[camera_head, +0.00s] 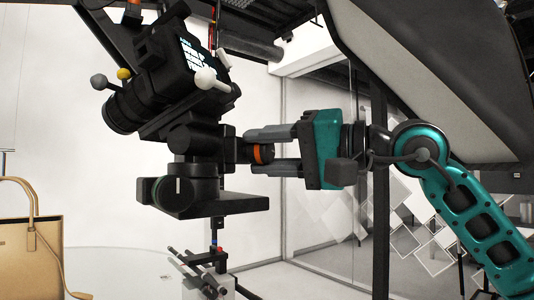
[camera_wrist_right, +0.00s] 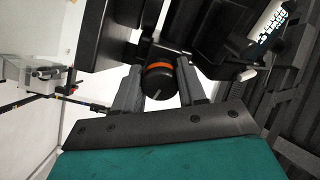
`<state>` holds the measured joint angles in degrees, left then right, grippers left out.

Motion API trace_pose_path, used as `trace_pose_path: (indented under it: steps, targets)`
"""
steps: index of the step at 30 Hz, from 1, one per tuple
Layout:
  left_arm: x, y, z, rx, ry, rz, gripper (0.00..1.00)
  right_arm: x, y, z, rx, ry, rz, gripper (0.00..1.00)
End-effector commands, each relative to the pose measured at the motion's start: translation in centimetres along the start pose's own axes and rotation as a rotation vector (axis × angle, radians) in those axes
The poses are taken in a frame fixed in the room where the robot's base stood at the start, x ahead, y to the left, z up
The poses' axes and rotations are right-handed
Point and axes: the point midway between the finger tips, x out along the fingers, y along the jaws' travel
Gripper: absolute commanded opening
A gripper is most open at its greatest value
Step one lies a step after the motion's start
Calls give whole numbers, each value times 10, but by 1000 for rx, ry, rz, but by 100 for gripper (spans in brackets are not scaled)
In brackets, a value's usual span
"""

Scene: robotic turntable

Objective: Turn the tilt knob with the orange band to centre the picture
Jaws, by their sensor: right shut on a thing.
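The tilt knob with the orange band (camera_head: 262,154) sits on the right side of the black camera head mount. My right gripper (camera_head: 262,151) reaches in from the right, with one finger above and one below the knob. In the right wrist view the knob (camera_wrist_right: 159,82) lies between the two fingers, and the gripper is shut on it. A pale line marks the knob's face. The black camera (camera_head: 160,85) sits above, clearly tilted, and its lit screen (camera_head: 198,53) leans with it. The picture on the screen is too small to read. My left gripper is not in view.
A second knob (camera_head: 172,192) with a white mark is on the lower left of the mount. A tan bag (camera_head: 32,235) stands at the left edge. A dark overhead panel (camera_head: 440,70) hangs above my right arm.

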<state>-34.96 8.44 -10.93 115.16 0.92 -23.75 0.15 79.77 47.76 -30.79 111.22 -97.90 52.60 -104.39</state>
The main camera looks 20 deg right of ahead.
Motion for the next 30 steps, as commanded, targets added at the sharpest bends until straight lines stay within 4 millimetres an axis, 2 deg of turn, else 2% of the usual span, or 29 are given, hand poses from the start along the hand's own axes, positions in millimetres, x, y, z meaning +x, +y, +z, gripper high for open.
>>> trace_pose_path:
  steps: [6,15,30]
  targets:
    - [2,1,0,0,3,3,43,0,1,0,-188,1,0,10]
    - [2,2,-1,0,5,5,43,0,1,0,-368,1,0,10]
    - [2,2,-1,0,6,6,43,0,2,-1,-451,1,1,10]
